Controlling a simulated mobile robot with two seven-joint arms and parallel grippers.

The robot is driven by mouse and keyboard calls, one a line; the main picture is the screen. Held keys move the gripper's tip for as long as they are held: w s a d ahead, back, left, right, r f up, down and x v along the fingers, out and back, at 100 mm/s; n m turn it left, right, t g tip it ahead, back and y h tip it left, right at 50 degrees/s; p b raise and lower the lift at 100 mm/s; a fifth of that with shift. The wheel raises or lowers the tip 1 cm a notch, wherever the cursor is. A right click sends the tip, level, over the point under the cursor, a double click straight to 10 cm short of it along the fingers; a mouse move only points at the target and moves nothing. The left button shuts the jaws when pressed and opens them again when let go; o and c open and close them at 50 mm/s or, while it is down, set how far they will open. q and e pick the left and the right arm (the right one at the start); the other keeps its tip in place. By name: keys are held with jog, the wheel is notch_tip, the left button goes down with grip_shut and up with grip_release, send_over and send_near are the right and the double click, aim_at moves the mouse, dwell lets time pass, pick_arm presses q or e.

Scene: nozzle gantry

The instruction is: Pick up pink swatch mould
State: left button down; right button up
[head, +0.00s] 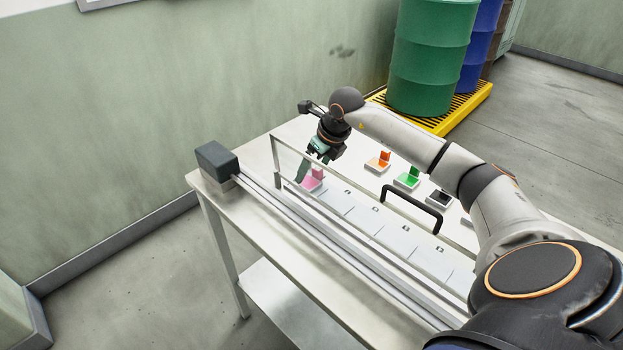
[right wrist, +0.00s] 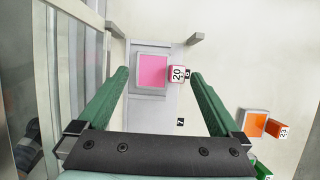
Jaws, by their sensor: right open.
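The pink swatch mould (head: 312,183) sits at the far left end of the row of marked places on the table. In the right wrist view the mould (right wrist: 153,70) is a pink square in a pale rim, with an upright tab marked 20 on its right side. My right gripper (head: 312,172) is just above the mould in the head view and partly covers it. Its green fingers (right wrist: 160,74) are open, on either side of the mould and apart from it, with nothing held. My left gripper is not in view.
Orange (head: 378,162), green (head: 407,179) and black (head: 439,199) moulds stand to the right on the table. A metal rail (head: 310,230) runs along the table's near edge, with a dark end block (head: 216,160).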

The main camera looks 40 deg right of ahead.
jog(key=x, duration=0.3)
jog(key=shift+f, duration=0.1)
jog(key=shift+c, duration=0.2)
jog(key=c, duration=1.1)
